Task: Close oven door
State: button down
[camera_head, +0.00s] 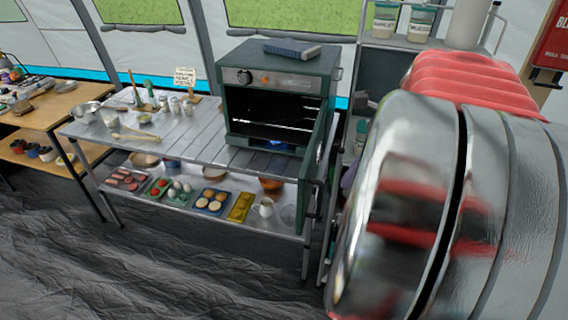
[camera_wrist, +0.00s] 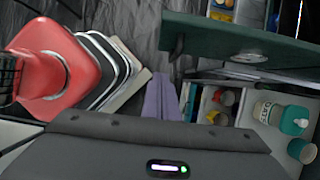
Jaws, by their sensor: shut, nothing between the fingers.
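The dark green oven (camera_head: 234,110) stands on the slatted metal table in the head view. Its front is open and the dark inside with wire racks shows. The oven door (camera_head: 314,158) stands swung out at the oven's right side, seen nearly edge-on. My gripper (camera_wrist: 162,88) shows there as purple fingers, shut and empty, below the door's left part. I cannot tell whether they touch it. In the head view my arm hides most of the gripper.
A blue-grey object (camera_head: 292,48) lies on the oven. The metal table (camera_head: 190,135) holds utensils and small jars; its lower shelf holds food trays. A shelf with jars (camera_head: 402,20) stands right of the oven. Dark, wrinkled floor (camera_head: 130,265) lies clear in front.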

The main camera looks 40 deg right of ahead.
aim_at(319, 199)
jog(key=x, duration=0.3)
jog(key=w+a+x, duration=0.1)
jog(key=x, duration=0.3)
jog(key=w+r+x, duration=0.1)
jog(key=x, duration=0.3)
jog(key=shift+a, duration=0.3)
jog(key=shift+w+a, duration=0.35)
